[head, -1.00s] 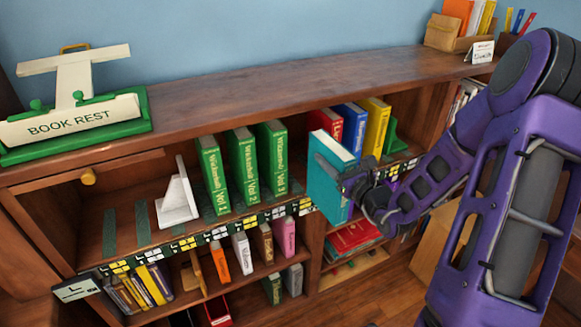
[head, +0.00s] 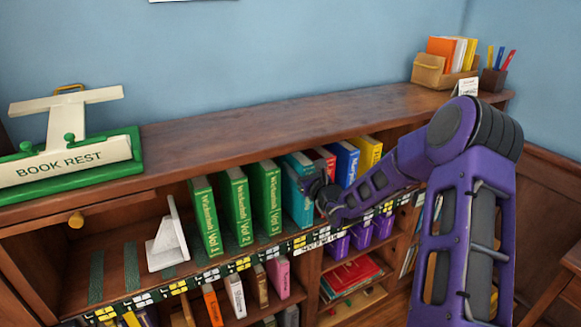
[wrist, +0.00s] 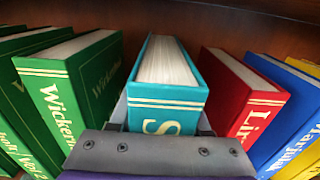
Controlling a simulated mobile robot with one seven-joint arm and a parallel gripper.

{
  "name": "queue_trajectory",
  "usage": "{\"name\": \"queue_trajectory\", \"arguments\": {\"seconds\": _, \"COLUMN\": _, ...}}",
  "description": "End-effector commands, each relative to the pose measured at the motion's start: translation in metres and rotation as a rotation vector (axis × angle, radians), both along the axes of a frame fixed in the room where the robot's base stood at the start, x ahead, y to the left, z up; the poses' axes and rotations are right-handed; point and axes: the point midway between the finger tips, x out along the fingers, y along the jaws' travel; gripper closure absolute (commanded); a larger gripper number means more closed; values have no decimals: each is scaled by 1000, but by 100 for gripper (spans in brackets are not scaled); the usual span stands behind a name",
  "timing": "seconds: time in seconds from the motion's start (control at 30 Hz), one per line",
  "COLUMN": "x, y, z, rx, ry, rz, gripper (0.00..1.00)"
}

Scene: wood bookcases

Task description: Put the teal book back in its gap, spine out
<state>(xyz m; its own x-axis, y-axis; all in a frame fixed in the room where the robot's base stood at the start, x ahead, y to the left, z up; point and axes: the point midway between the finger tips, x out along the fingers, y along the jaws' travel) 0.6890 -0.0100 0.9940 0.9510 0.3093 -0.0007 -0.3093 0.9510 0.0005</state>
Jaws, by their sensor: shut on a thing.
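The teal book (head: 297,196) stands upright in the top shelf row, between the green Vol 3 book (head: 266,197) and the red book (head: 325,163). My gripper (head: 322,196) is shut on the teal book at its spine end. In the wrist view the teal book (wrist: 167,85) has its spine, with gold bands and a letter "S", facing me, and its page block runs back into the shelf. A narrow space shows on each side of it, beside the green book (wrist: 75,85) and the red book (wrist: 243,100). My gripper hides the lower spine.
A white bookend (head: 168,240) stands left of the green books. A blue book (head: 345,163) and a yellow book (head: 369,155) stand right of the red one. The shelf top (head: 260,120) lies above, with a green book rest (head: 75,180) at its left end.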

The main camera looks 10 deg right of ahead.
Motion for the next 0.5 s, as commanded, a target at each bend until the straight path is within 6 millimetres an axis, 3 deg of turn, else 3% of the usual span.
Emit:
{"name": "queue_trajectory", "arguments": {"seconds": 0.27, "x": 34, "y": 12, "z": 3, "rx": 0, "ry": -7, "rz": 1, "gripper": 100}}
{"name": "queue_trajectory", "arguments": {"seconds": 0.37, "x": 33, "y": 11, "z": -10, "rx": 1, "ry": -4, "rz": 0, "gripper": 100}}
{"name": "queue_trajectory", "arguments": {"seconds": 0.5, "x": 33, "y": 11, "z": -12, "rx": 0, "ry": -7, "rz": 0, "gripper": 100}}
